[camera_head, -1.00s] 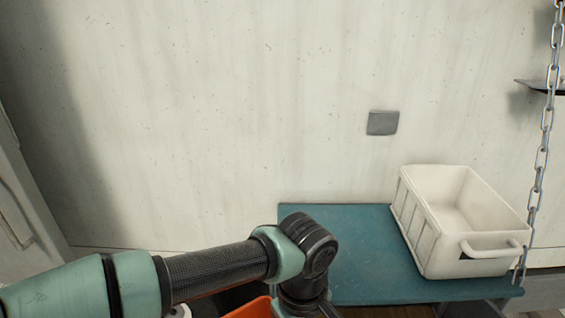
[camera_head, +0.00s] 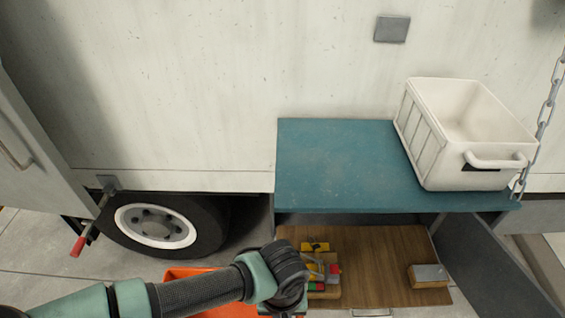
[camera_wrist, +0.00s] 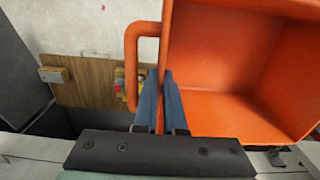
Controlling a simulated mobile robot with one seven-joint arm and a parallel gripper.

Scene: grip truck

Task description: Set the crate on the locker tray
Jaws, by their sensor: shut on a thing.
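An orange crate (camera_wrist: 240,70) with a side handle (camera_wrist: 131,60) fills the right of the wrist view. My gripper (camera_wrist: 161,75) is shut on the crate's wall beside that handle. In the head view, only part of the orange crate (camera_head: 185,273) shows behind my arm, at the bottom; my jaws are hidden there. The wooden locker tray (camera_head: 385,255) lies under the teal top, right of my arm. It also shows at the left of the wrist view (camera_wrist: 75,93). The crate is apart from the tray's visible bare part.
Colored tools (camera_head: 318,270) lie on the tray's left part, and a small box (camera_head: 429,275) at its right. A white crate (camera_head: 430,165) stands on the teal top (camera_head: 340,165). A chain (camera_head: 545,115) hangs at right. A truck wheel (camera_head: 157,226) is at left.

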